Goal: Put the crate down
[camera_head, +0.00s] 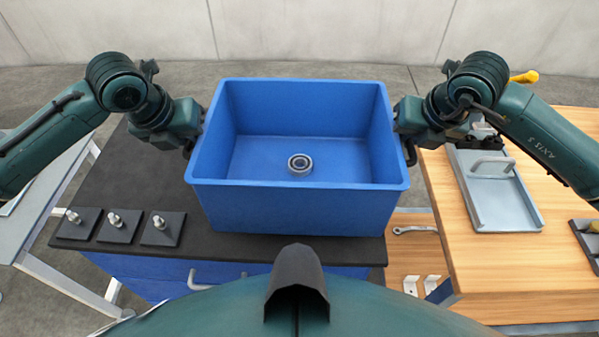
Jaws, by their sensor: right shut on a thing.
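The blue open crate (295,212) is in the middle of the head view, level, over the black bench top (115,190). I cannot tell whether its base touches the bench top or hangs just above it. A metal ring-shaped part, like a bearing (300,164), lies on the crate's floor. My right gripper (409,150) is shut on the crate's right side wall. My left gripper (191,148) is at the left side wall in the mirrored pose and looks shut on it. The fingertips of both grippers are partly hidden at the walls.
Several black plates with metal studs (116,226) stand at the bench's front left, near the crate. A wooden table (500,265) on the right carries a grey metal tray (511,215). A wrench (414,230) lies between bench and table. A grey table (40,215) stands at left.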

